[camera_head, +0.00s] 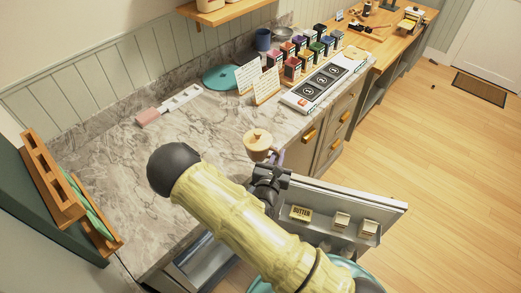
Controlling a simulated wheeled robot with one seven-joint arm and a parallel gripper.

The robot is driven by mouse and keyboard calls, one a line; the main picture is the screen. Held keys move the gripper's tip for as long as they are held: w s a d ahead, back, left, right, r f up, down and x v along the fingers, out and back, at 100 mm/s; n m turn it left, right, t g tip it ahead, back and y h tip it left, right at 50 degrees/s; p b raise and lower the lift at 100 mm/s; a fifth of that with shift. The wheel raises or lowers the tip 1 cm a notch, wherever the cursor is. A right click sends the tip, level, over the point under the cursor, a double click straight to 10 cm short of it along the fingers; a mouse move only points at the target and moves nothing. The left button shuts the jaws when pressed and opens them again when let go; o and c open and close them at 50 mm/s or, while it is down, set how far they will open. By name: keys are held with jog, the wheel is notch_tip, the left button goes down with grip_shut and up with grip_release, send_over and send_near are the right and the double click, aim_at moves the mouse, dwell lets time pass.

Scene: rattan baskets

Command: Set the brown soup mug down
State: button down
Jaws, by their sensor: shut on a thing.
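The brown soup mug (257,147) is a tan, rounded mug with a knob-like piece on top, and it looks upright. My gripper (272,163) is shut on it at its near right side. The mug shows just beyond my gripper, over or at the front edge of the marble counter (165,165). I cannot tell if it touches the counter. My fingertips are small and partly hidden by the wrist.
An open door with shelves holding a butter box (301,213) and small cartons stands below right.

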jog(key=s+d+f+n+y+b, duration=0.1)
jog(key=d+f+b, duration=0.4)
jog(key=f, duration=0.6)
jog(key=s+d+f+n+y+b, duration=0.2)
jog(key=d+f+y+b, duration=0.1)
jog(key=f, duration=0.9)
jog(key=d+b, duration=0.1)
jog(key=d, duration=0.1)
jog(key=shift+s+d+t+y+b, duration=0.15)
jog(key=shift+d+t+y+b, duration=0.15)
jog(key=shift+d+b, duration=0.1)
